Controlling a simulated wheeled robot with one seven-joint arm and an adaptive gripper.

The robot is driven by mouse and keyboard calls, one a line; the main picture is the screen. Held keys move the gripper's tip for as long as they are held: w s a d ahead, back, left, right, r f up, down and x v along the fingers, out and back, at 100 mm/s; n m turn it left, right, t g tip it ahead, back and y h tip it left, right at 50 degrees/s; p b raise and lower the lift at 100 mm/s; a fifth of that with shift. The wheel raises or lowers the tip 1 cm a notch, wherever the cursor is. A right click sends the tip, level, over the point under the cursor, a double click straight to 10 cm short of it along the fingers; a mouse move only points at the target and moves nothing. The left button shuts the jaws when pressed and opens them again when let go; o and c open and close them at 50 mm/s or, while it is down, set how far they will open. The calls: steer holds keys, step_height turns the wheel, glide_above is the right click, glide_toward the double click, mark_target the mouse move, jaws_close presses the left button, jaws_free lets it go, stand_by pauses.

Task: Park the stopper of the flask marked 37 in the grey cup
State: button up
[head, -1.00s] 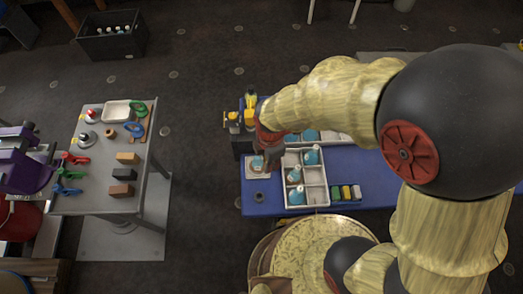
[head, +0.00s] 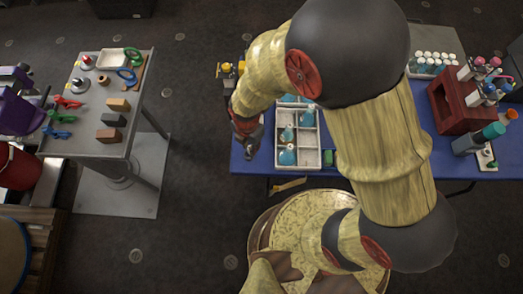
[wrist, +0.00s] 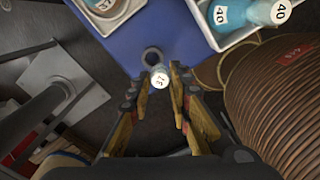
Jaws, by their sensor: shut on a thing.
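My gripper (head: 245,140) is over the front left corner of the blue table. In the wrist view my gripper (wrist: 160,80) is shut on a small pale stopper (wrist: 159,77) marked 37. The grey cup (wrist: 153,55), a small dark round holder, stands on the blue table just beyond the stopper. The stopper overlaps the cup's near edge in the picture; its height above the cup I cannot tell. In the head view my arm hides cup and flask.
A white divided tray (head: 312,140) with blue flasks is right of my gripper; flasks marked 40 (wrist: 262,10) show there in the wrist view. A grey side table (head: 112,150) with tools and blocks stands left, across open floor. A ribbed brown cylinder (wrist: 280,100) fills the wrist view's right.

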mark_target(248, 148)
steer(key=shift+w+a+r+n, duration=0.35)
steer(key=shift+w+n, duration=0.1)
steer(key=shift+n, duration=0.45)
steer(key=shift+w+a+f+b, duration=0.1)
steer(key=shift+f+b, duration=1.45)
steer(key=shift+f, duration=0.45)
steer(key=shift+f, duration=0.4)
steer(key=shift+f+b, duration=0.6)
steer(key=shift+f, duration=0.15)
steer(key=shift+f, duration=0.15)
steer(key=shift+f, duration=0.3)
